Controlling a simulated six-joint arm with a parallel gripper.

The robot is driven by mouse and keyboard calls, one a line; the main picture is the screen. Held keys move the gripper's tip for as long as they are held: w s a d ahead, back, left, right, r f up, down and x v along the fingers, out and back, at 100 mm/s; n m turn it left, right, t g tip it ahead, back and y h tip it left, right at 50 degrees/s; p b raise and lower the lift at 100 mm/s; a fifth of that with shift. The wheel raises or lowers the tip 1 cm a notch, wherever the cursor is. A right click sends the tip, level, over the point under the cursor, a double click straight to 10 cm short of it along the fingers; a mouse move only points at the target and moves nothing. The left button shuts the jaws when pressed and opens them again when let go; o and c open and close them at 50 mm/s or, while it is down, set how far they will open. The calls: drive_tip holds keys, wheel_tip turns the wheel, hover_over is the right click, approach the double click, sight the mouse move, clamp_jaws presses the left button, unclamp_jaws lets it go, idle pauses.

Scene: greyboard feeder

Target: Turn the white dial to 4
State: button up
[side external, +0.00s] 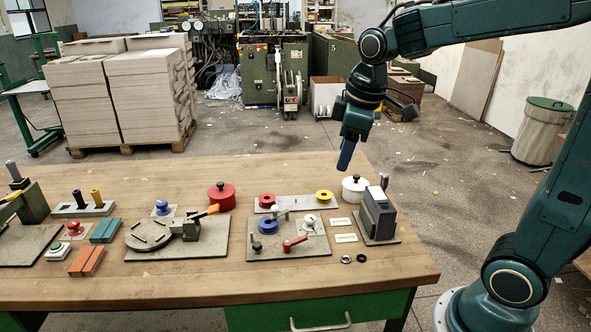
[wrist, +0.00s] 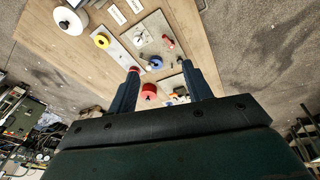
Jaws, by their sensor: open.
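A small white dial (side external: 309,219) sits on a grey plate (side external: 290,246), beside a blue round knob (side external: 268,225) and a red lever handle (side external: 294,243). Its markings are too small to read. The dial appears small in the wrist view (wrist: 140,36), beyond the fingertips. My gripper (side external: 346,158) hangs above the table's far edge, behind and above the dial and apart from everything. In the wrist view my gripper (wrist: 160,70) has its two fingers spread wide, with nothing held between them.
A white lidded pot (side external: 354,189) and a dark box-shaped device (side external: 377,214) stand right of the dial. Behind it is a strip with red and yellow rings (side external: 324,196). A red pot (side external: 221,196) and a clamp fixture (side external: 190,235) stand left. The front table edge is clear.

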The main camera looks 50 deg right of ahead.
drive_tip(key=w+d+f+n+g, duration=0.25)
drive_tip(key=w+d+f, duration=0.2)
drive_tip(key=w, duration=0.35)
drive_tip(key=n, duration=0.3)
hover_over(311, 217)
wheel_tip(311, 217, down, 8)
drive_tip(key=shift+r, duration=0.1)
drive_tip(key=shift+f, duration=6.9)
drive_tip(key=c, duration=1)
